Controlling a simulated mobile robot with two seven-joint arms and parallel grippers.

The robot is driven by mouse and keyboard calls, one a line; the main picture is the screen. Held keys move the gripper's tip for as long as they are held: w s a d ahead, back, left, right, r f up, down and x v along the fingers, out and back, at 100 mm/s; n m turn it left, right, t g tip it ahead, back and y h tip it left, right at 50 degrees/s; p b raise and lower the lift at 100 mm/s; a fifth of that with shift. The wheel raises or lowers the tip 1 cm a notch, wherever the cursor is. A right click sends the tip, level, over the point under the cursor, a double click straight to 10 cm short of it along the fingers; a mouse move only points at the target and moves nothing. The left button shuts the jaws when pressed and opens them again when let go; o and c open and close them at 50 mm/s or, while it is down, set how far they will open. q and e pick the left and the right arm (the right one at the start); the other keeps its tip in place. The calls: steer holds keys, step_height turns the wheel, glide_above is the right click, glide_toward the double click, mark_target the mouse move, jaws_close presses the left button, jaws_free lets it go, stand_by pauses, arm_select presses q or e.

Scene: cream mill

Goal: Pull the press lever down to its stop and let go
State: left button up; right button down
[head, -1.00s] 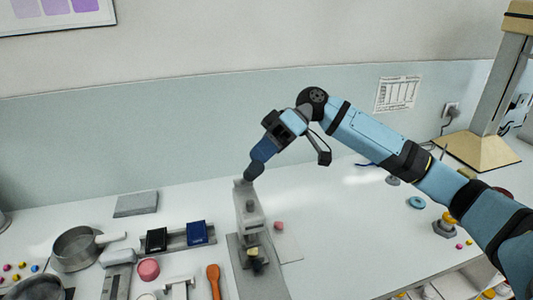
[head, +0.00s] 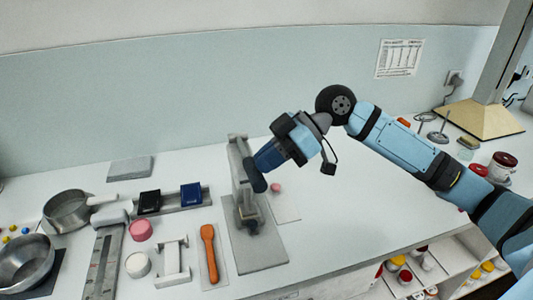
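The press (head: 238,165) is a grey upright column on a flat grey base plate (head: 265,252) on the white bench. My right gripper (head: 257,182) reaches down from the right, its blue fingers and dark tips against the right side of the column's upper part. The press lever cannot be made out; the fingers cover the place beside the column. From this side I cannot tell whether the fingers are closed on it. A small dark and yellowish part sits low on the press. My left gripper is not in view.
Left of the press are an orange spoon (head: 209,252), a white stand (head: 172,262), pink and white round pieces, and a rail with a black and a blue block (head: 191,194). A pan (head: 68,209) and a metal bowl (head: 24,262) stand farther left.

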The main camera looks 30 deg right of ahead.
steer(key=shift+s+f, duration=0.15)
steer(key=shift+f, duration=0.2)
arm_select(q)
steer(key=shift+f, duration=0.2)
arm_select(e)
steer(key=shift+f, duration=0.1)
stand_by(0.4)
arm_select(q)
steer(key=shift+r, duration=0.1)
arm_select(e)
steer(key=shift+a, duration=0.1)
